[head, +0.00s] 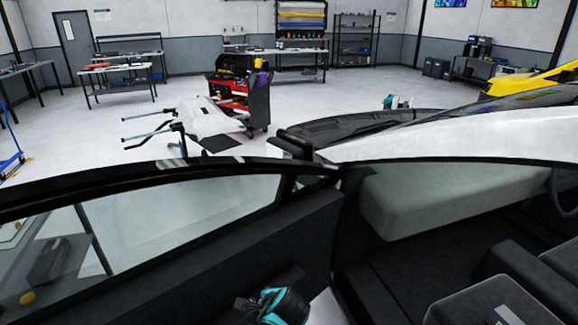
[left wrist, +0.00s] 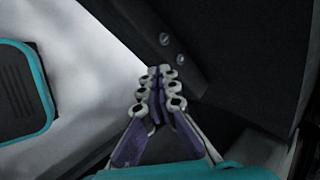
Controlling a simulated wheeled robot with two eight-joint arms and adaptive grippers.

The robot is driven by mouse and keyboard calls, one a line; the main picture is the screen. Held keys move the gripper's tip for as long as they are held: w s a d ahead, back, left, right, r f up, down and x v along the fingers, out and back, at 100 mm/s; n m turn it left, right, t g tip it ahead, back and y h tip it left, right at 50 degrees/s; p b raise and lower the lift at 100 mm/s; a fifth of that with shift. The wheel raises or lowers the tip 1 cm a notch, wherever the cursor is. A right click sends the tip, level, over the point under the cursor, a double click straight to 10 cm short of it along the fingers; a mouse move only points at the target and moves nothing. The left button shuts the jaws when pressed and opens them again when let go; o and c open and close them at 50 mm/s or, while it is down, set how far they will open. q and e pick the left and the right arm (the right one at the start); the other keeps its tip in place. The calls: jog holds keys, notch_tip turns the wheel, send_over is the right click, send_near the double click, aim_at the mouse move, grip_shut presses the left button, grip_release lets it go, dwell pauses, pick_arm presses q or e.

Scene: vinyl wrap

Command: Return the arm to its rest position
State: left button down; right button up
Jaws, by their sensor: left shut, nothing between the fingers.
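In the left wrist view my left gripper (left wrist: 160,72) is shut, its fingertips together with nothing between them. It points at a dark panel (left wrist: 235,60) with two bolts, beside a pale surface. I cannot tell if the fingertips touch the panel. In the head view a teal and black part of my arm shows low in the middle, beside the inner side of the open car door (head: 290,240). The fingers are not clear there. My right gripper is in neither view.
The car's door frame and window (head: 150,205) cross the front left. The car interior with a seat (head: 490,305) is at right. A red and black tool cart (head: 240,100) and a stand with a pale panel (head: 210,118) are beyond. Open floor (head: 80,130) lies left.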

pick_arm(q)
jog(key=s+a+r+n+h, duration=0.1)
jog(key=s+a+r+n, duration=0.2)
jog(key=s+a+n, duration=0.2)
jog(key=s+a+r+n+h, duration=0.2)
jog(key=s+a+n, duration=0.4)
jog(key=s+n, duration=0.4)
jog(key=shift+s+r+n, duration=0.35)
jog(key=shift+r+n, duration=0.05)
jog(key=shift+r, duration=0.25)
